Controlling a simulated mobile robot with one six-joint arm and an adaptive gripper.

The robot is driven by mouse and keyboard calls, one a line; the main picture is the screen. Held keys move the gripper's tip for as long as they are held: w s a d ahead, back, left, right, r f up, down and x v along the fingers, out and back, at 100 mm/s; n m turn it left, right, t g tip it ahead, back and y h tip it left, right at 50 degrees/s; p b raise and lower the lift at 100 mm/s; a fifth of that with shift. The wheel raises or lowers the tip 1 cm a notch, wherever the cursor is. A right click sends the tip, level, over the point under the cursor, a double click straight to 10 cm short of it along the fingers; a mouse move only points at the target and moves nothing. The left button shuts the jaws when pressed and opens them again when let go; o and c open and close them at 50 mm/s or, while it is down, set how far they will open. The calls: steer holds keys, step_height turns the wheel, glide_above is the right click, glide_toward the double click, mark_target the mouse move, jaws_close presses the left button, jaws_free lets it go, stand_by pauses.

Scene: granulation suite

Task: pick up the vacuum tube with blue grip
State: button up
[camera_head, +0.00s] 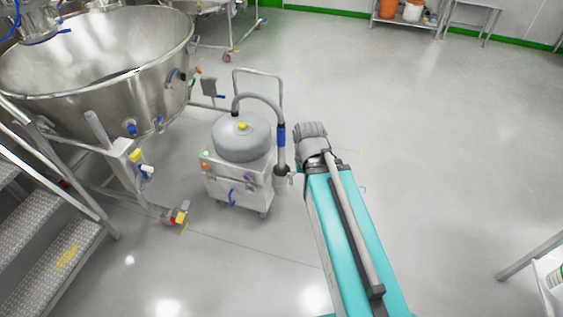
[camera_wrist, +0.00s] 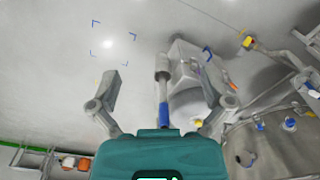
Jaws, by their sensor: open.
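The vacuum tube (camera_head: 281,155) stands upright at the right side of the vacuum unit (camera_head: 240,140), with a blue grip (camera_head: 282,135) near its top and a grey hose curving from it to the lid. In the wrist view the blue grip (camera_wrist: 163,116) shows just beyond my palm, and the tube runs up the picture from it. My gripper (camera_wrist: 160,78) is open, with one finger on each side of the tube in the picture. Neither finger visibly touches it. In the head view my arm's end is right beside the grip; the fingers are hard to make out there.
A large steel bowl (camera_head: 110,60) on a frame stands left of the vacuum unit, with metal steps (camera_head: 55,255) at the lower left. A push handle (camera_head: 258,78) rises behind the unit. The floor to the right is mostly clear, up to a shelf (camera_head: 405,18) at the back.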

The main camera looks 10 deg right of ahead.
steer(key=w+a+f+m+t+y+b, duration=0.2)
steer(key=w+a+f+m+t+b, duration=0.2)
steer(key=w+b, duration=0.35)
steer(key=w+a+f+m+t+y+b, duration=0.25)
steer(key=w+a+m+t+b, duration=0.2)
steer(key=w+b, duration=0.3)
steer(key=w+a+f+m+t+y+b, duration=0.2)
steer(key=w+a+f+m+t+b, duration=0.25)
steer(key=w+b, duration=0.35)
steer(key=m+t+h+b, duration=0.4)
steer(key=m+h+b, duration=0.9)
steer(key=m+b, duration=1)
glide_toward(280, 139)
steer(key=s+m+p, duration=0.2)
steer(key=m+p, duration=0.2)
steer(key=shift+w+a+r+y, duration=0.1)
steer(key=shift+w+r+y, duration=0.15)
steer(key=shift+w, duration=0.1)
steer(key=x, duration=0.7)
steer(key=shift+w, duration=0.2)
steer(key=shift+w+d, duration=0.3)
steer(key=shift+w, duration=0.15)
